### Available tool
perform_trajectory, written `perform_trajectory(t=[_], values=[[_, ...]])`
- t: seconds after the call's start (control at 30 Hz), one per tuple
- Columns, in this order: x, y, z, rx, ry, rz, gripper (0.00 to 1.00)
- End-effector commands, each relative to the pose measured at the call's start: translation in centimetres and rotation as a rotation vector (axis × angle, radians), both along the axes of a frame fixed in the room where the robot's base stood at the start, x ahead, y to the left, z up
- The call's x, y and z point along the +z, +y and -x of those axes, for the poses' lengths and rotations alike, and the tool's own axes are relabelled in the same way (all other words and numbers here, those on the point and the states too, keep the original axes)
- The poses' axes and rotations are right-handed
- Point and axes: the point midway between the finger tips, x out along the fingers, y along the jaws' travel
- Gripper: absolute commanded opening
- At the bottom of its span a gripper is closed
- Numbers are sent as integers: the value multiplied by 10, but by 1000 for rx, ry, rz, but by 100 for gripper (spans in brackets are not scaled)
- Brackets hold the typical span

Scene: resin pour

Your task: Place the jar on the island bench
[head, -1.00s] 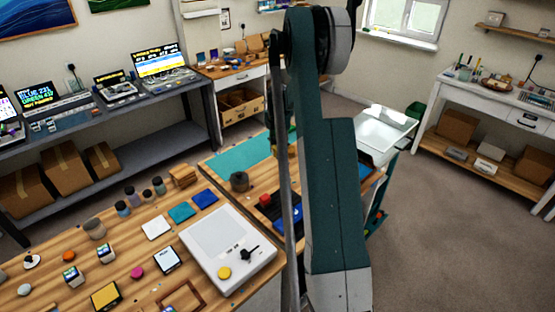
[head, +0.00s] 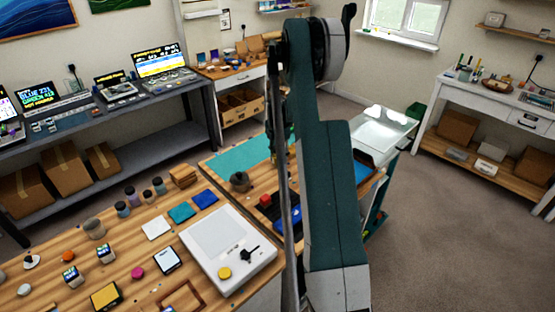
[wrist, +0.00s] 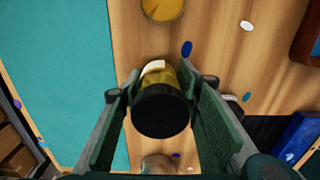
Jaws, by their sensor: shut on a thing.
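The jar (wrist: 160,105) has a black lid and an amber body with a pale label, and shows in the wrist view between the two fingers of my gripper (wrist: 160,82). The gripper is shut on it. Below it is a wooden bench top (wrist: 120,30) with a teal mat on the left, which I take as the island bench. I cannot tell whether the jar touches the wood. In the head view the bench's teal mat (head: 236,154) shows behind my arm, which hides the jar and most of the gripper.
In the wrist view, a gold round thing (wrist: 162,8), a blue oval (wrist: 187,48) and a white oval (wrist: 247,25) lie on the wood. A blue box (wrist: 297,135) is at the lower right. A brown round pot (head: 239,181) stands on the bench. The teal mat looks mostly clear.

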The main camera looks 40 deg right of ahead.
Motion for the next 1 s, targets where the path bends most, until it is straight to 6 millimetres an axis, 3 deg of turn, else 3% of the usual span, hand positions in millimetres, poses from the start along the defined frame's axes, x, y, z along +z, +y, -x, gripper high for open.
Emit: perform_trajectory(t=[0.4, 0.43, 0.53, 1.0], values=[[-3, 0, 0, 0, 0, 0, 20], [-4, 0, 0, 0, 0, 0, 34], [-3, 0, 0, 0, 0, 0, 47], [0, 0, 0, 0, 0, 0, 48]])
